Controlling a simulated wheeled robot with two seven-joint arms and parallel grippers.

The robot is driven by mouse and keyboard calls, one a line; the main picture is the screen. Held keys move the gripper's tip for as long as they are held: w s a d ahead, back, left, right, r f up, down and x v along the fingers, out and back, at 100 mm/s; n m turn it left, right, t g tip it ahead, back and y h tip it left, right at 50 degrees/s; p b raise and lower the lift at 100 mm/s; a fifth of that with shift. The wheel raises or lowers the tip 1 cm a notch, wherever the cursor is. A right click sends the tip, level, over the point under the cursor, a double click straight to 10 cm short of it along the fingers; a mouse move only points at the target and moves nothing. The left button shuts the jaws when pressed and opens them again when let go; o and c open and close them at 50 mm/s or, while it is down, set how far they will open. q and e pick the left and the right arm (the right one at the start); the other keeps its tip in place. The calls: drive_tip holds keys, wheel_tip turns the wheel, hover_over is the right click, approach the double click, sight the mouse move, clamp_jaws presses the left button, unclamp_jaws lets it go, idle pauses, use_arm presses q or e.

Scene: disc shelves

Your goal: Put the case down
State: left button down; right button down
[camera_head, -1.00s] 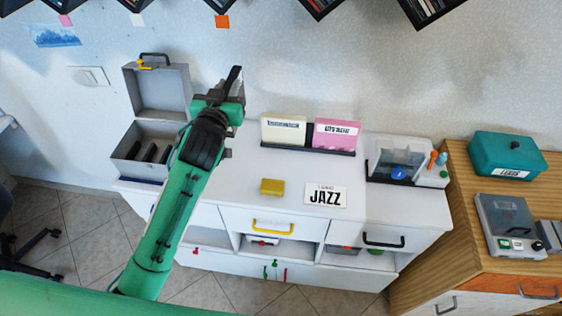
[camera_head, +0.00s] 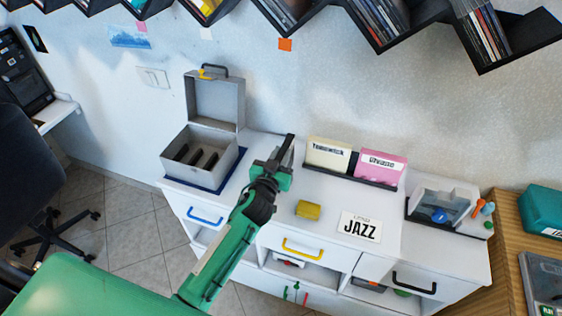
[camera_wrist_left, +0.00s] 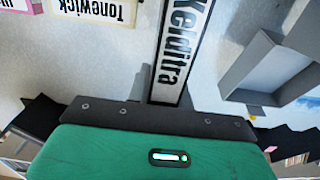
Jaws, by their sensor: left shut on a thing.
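My left gripper (camera_head: 284,157) is over the white cabinet's top, between the open grey box and the cream divider card. In the left wrist view it is shut on a thin case (camera_wrist_left: 181,50), whose white spine label reads "Kelditra". The case sticks out from the dark bar of the gripper. In the head view the case is hard to tell from the dark fingers. I cannot tell if it touches anything below. My right gripper is not in view.
The open grey box (camera_head: 233,168) with dark slots stands on a blue mat (camera_head: 238,172) at left. Cream (camera_head: 328,154) and pink (camera_head: 381,167) cards stand in a dark rack. A yellow block (camera_head: 307,209) and JAZZ card (camera_head: 361,227) lie in front. A clear-lidded device (camera_head: 443,203) stands at right.

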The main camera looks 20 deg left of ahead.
use_arm(q)
wheel_tip(320, 180, down, 2)
drive_tip(key=shift+f, duration=0.45)
drive_tip(key=shift+f+b, duration=0.15)
drive_tip(key=shift+b, duration=0.2)
drive_tip(key=c, duration=1.3)
unclamp_jaws()
drive_tip(key=shift+o, duration=0.2)
